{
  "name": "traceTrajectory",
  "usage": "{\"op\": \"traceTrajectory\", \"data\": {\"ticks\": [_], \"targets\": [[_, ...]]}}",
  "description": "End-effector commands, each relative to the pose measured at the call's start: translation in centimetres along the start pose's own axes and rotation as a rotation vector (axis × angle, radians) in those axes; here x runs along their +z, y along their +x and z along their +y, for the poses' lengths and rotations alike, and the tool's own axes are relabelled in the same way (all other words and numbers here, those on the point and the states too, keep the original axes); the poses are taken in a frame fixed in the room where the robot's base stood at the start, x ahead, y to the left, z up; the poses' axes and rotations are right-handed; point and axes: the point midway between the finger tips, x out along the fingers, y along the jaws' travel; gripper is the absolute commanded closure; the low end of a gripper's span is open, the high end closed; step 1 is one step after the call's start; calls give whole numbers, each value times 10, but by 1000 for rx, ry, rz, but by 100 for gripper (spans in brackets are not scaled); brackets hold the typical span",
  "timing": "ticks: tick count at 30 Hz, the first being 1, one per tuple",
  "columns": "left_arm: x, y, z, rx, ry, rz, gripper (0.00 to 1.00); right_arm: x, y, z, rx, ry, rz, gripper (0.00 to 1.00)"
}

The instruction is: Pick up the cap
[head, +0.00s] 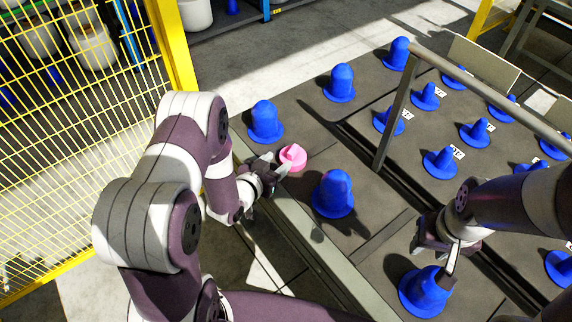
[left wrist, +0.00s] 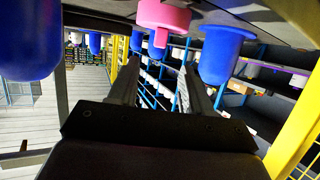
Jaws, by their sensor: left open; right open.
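The pink cap (head: 292,158) lies on the dark table near its left edge, between two blue bobbins. It also shows in the left wrist view (left wrist: 163,16), at the top middle, ahead of and between the two fingers. My left gripper (head: 272,168) is open beside the cap, on its left; I cannot tell whether a fingertip touches it. In the left wrist view the fingers (left wrist: 157,82) are apart with nothing between them. My right gripper (head: 440,258) is open just above a blue bobbin (head: 425,290); its fingers are partly hidden.
Blue bobbins stand close to the cap, one behind (head: 265,121) and one in front (head: 333,194). More stand in rows to the right, beyond a grey metal rail (head: 393,125). A yellow mesh fence (head: 60,130) is at the left.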

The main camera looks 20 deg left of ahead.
Motion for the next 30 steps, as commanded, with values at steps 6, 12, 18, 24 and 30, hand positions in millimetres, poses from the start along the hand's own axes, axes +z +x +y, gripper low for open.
{"op": "traceTrajectory", "data": {"ticks": [6, 12, 18, 24, 30], "targets": [[2, 33, 0, 0, 0, -1, 51, 1, 7, 0, 0, 0, 0, 57], [8, 69, 2, 0, 0, -2, 51, 2, 17, 0, 0, 0, -1, 57], [5, 84, 2, -1, -1, -3, 51, 2, 18, 0, 0, 0, -1, 57], [5, 83, 1, -2, -1, -3, 71, 2, 18, 0, 0, 0, -1, 57], [5, 83, 1, -2, -1, -3, 100, 2, 18, 0, 0, 0, -1, 57]]}}
